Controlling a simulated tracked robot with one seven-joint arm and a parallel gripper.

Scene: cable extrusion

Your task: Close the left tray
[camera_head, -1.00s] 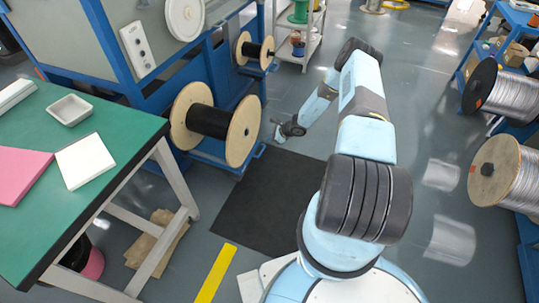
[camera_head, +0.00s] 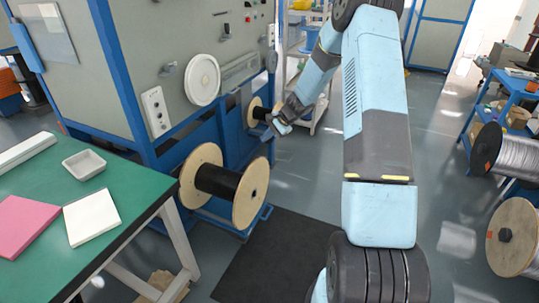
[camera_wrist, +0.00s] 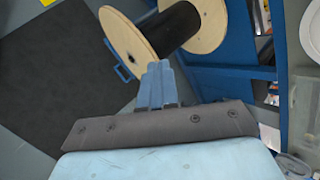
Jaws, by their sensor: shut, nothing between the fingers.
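The left tray seems to be the low blue platform with a handle (camera_head: 265,213) at the foot of the blue machine, under the larger black spool with wooden flanges (camera_head: 216,182). I cannot tell how far it stands out. Its blue handle (camera_wrist: 118,60) shows in the wrist view beside the spool's round wooden flange (camera_wrist: 127,36). My gripper (camera_head: 278,129) is in front of the machine, above and right of the large spool, near the smaller spool (camera_head: 262,113). In the wrist view my gripper's blue fingers (camera_wrist: 157,72) are together and empty, overlapping the view of the flange.
A green table (camera_head: 125,205) with a white tray (camera_head: 84,164), a pink block (camera_head: 25,227) and a white block (camera_head: 91,217) stands at left. A black mat (camera_head: 272,262) lies before the machine. Silver cable spools (camera_head: 503,150) stand at right. Floor between is clear.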

